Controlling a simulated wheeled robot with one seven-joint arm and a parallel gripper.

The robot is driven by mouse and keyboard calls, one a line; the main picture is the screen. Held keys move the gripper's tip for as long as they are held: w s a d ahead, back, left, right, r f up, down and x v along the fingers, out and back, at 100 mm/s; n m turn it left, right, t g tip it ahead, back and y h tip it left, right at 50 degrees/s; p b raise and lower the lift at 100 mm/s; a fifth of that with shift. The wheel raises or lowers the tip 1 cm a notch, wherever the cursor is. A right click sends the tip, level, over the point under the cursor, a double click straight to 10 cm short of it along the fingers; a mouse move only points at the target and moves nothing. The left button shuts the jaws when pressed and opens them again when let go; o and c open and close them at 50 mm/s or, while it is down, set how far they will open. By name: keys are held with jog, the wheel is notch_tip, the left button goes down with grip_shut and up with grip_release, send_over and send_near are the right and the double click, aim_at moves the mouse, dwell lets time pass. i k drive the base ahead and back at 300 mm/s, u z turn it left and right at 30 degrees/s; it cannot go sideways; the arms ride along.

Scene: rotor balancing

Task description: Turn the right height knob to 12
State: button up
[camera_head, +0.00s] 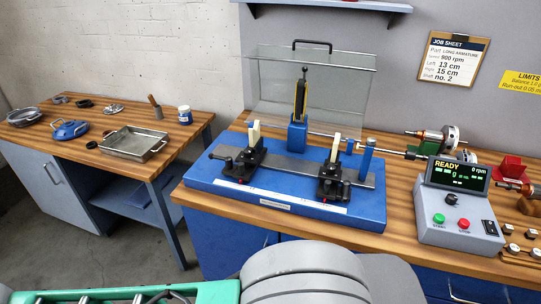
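The blue balancing machine base (290,200) stands on the wooden bench. It carries a left black pedestal (245,160) and a right black pedestal (329,184), each with an upright cream-coloured piece on top. Small dark knobs show on the pedestals. They are too small to tell which is the right height knob or to read its setting. White scale strips with red marks lie along the front of the base. My gripper is not in view; grey rounded links of my arm fill the bottom middle.
A clear guard with a black handle (312,44) stands behind the machine. A grey control box (458,215) reading READY and 0 rpm is at right. Metal rotors lie behind it. The job sheet (453,60) lists left 13 cm, right 15 cm. A side table (185,128) holds a tray.

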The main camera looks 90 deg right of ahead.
aim_at(330, 168)
jog(key=u, duration=0.3)
jog(key=k, duration=0.75)
jog(key=z, duration=1.25)
